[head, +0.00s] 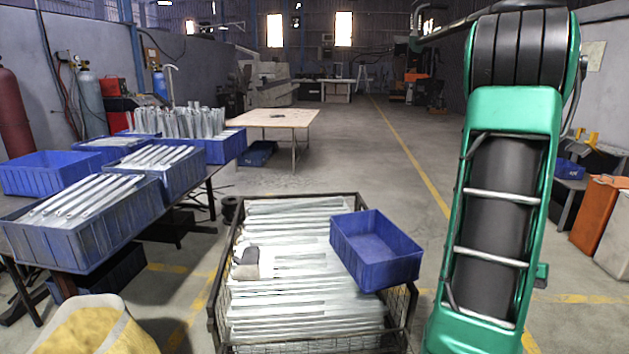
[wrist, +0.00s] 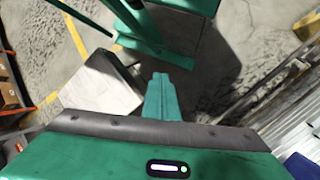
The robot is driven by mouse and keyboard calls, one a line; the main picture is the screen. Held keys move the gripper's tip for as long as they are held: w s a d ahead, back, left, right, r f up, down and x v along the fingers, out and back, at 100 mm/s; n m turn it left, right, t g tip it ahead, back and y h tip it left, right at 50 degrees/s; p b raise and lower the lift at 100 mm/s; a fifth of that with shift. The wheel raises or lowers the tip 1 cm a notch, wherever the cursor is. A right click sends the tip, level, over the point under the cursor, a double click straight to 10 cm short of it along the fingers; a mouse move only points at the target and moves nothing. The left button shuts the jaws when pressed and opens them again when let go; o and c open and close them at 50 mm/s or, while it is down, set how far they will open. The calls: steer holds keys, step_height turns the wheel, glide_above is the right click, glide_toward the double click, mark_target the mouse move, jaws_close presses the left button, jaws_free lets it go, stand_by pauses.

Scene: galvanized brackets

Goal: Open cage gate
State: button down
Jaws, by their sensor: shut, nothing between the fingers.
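The wire cage (head: 213,300) stands on the floor in front of me, with a dark metal frame and mesh sides. It is filled with flat galvanized brackets (head: 290,290). I cannot tell which side is the gate or whether it is open. In the wrist view the cage's edge (wrist: 272,92) and some brackets (wrist: 300,127) show at the right. My gripper (wrist: 160,78) is shut and empty, pointing down over the bare floor beside the cage and apart from it. The gripper is out of the head view, where only my green arm shows.
A blue bin (head: 374,237) rests on the cage's right side, and a small grey-brown object (head: 247,262) lies on the brackets. Blue bins of brackets (head: 85,240) stand on a table at left. A yellow container (head: 88,328) is at the front left.

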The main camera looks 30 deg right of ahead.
steer(key=w+a+r+n+t+h, duration=0.2)
steer(key=w+a+r+n+h, duration=0.15)
steer(key=w+a+r, duration=0.35)
steer(key=w+a+n+t, duration=0.2)
steer(key=a+n, duration=0.4)
steer(key=a, duration=0.7)
steer(key=shift+w+a+r, duration=0.25)
steer(key=shift+w+a, duration=0.05)
steer(key=shift+w+f, duration=0.25)
steer(key=shift+w, duration=0.4)
